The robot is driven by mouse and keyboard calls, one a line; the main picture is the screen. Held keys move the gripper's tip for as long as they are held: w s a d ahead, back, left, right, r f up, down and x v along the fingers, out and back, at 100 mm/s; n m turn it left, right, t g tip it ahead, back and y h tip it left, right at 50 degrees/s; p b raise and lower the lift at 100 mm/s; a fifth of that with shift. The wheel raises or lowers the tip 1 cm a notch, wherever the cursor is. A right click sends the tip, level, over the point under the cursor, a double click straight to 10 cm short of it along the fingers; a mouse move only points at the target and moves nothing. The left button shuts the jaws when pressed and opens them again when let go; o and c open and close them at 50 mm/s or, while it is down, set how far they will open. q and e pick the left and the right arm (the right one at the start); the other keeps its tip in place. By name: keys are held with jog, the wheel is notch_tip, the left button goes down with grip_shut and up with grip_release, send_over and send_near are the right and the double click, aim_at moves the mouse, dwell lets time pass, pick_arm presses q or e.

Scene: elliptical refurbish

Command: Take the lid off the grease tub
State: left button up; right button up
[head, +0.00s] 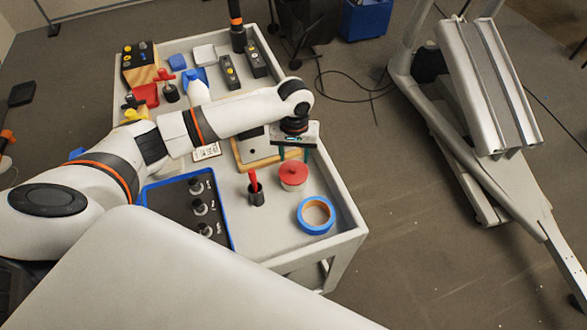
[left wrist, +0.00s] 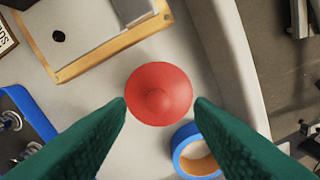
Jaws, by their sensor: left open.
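The grease tub (head: 292,185) is a small pale tub standing on the cart top, with a round red lid (head: 293,172) on it. The red lid also shows from above in the left wrist view (left wrist: 159,92), with a small raised knob at its middle. My left gripper (head: 296,152) is open above and slightly behind the tub. In the left wrist view its two green fingers (left wrist: 160,105) lie either side of the lid, with nothing between them but the view of the lid. The tub's body is hidden under the lid there. My right gripper is not in view.
A blue tape roll (head: 316,215) lies in front of the tub. A dark cup with a red-handled tool (head: 255,190) stands left of it. A wooden-edged board (head: 245,158) lies behind, and a blue-rimmed tray (head: 190,205) further left. The cart's raised rim (head: 345,205) runs along the right.

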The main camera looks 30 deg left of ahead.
aim_at(293, 166)
pick_arm(q)
jog(key=shift+s+f+p, duration=0.15)
jog(key=shift+f+p, duration=0.2)
jog(key=shift+f, duration=1.75)
grip_shut()
jog(key=shift+r, duration=0.1)
